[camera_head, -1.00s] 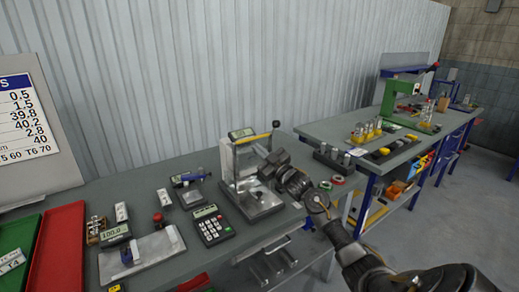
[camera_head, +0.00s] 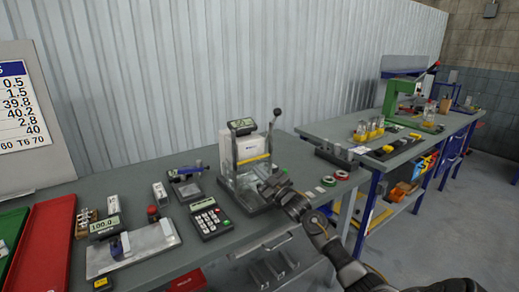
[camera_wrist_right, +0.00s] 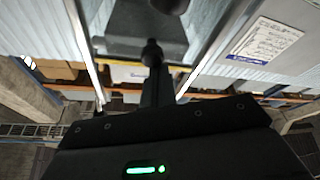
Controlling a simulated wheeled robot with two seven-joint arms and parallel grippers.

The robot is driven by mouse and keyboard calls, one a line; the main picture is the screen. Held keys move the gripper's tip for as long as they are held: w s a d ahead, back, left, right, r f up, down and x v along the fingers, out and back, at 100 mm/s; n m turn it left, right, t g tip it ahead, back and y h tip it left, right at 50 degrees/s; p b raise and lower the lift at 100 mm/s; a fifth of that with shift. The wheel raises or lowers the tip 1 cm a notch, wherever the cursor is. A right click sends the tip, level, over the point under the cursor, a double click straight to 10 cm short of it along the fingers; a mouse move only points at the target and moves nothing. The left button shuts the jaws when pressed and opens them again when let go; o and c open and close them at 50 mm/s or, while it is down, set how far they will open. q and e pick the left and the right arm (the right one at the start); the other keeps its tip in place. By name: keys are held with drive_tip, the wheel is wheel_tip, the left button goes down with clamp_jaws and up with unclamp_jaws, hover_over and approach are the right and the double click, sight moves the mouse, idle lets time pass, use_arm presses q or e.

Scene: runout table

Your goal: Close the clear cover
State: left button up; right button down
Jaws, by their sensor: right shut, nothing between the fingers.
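The clear cover (camera_head: 253,159), marked by a yellow strip along its edge, is on the small upright tester (camera_head: 256,146) with the white body. The strip now crosses the lower part of that white body. The see-through panel is faint, so I cannot tell its exact angle. My right gripper (camera_head: 279,186) is shut and empty, low at the front right of the tester, overlapping its base in the head view; contact with the cover is unclear. In the wrist view, its dark fingers (camera_wrist_right: 157,88) point up the picture. My left gripper is out of view.
A black-knobbed lever (camera_head: 277,113) rises on the tester's right side. A keypad unit (camera_head: 209,218) stands to the left, with a blue-handled tool (camera_head: 187,173) behind it. Tape rolls (camera_head: 341,175) lie to the right. A second bench (camera_head: 318,128) stands beyond.

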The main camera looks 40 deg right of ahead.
drive_tip(key=shift+a+f, duration=0.1)
drive_tip(key=shift+f, duration=0.1)
wheel_tip(320, 180, up, 5)
drive_tip(key=a+p, duration=0.2)
drive_tip(key=p, duration=0.3)
drive_tip(key=b+v, duration=0.4)
drive_tip(key=v, duration=0.6)
drive_tip(key=shift+f, duration=0.45)
drive_tip(key=shift+d+f, duration=0.1)
